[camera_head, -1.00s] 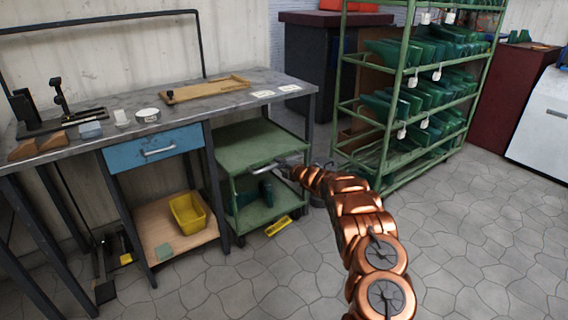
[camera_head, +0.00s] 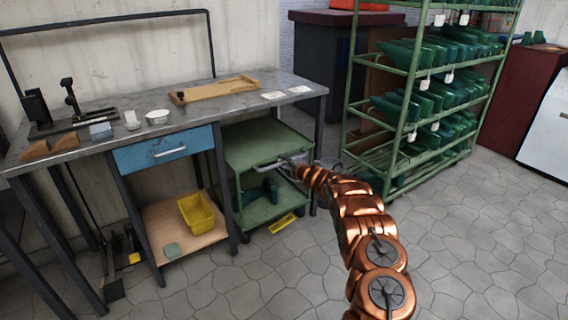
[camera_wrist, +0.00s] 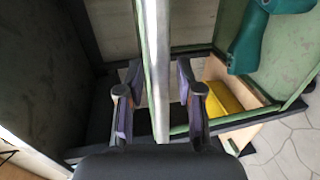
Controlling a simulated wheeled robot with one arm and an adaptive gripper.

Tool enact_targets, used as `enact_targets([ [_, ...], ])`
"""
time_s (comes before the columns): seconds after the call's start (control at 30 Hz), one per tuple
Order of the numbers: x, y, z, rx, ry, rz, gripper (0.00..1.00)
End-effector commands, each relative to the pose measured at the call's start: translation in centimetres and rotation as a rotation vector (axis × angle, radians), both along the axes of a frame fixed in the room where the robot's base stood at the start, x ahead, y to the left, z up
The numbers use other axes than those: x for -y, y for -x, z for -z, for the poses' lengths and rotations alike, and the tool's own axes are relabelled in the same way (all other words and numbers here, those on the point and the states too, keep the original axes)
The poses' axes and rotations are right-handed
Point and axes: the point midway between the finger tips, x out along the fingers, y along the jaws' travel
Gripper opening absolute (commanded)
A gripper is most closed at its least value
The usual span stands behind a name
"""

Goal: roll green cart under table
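The green cart (camera_head: 268,143) has two shelves and stands below the right end of the grey table (camera_head: 235,100), right of the blue drawer. Its top shelf is partly out in front of the table edge. A dark green shape (camera_head: 268,188) lies on its lower shelf; it also shows in the wrist view (camera_wrist: 250,45). A silver handle bar (camera_head: 268,164) runs along the cart's front. My gripper (camera_head: 298,161) is at the right part of this bar. In the wrist view, my gripper's two fingers (camera_wrist: 160,103) stand apart either side of the bar (camera_wrist: 158,60), with gaps visible.
A yellow bin (camera_head: 197,212) stands on the wooden shelf left of the cart. A yellow strip (camera_head: 283,223) lies on the floor by the cart's front. A green rack (camera_head: 413,75) of dark green pieces stands close on the right. The tiled floor in front is clear.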

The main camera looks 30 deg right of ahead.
Motion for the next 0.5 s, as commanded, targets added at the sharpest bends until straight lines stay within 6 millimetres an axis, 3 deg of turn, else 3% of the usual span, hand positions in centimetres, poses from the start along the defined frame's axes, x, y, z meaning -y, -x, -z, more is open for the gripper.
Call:
enact_targets([
  [0.5,0.07,0.53,-0.05,-0.001,-0.003,0.001,0.43],
])
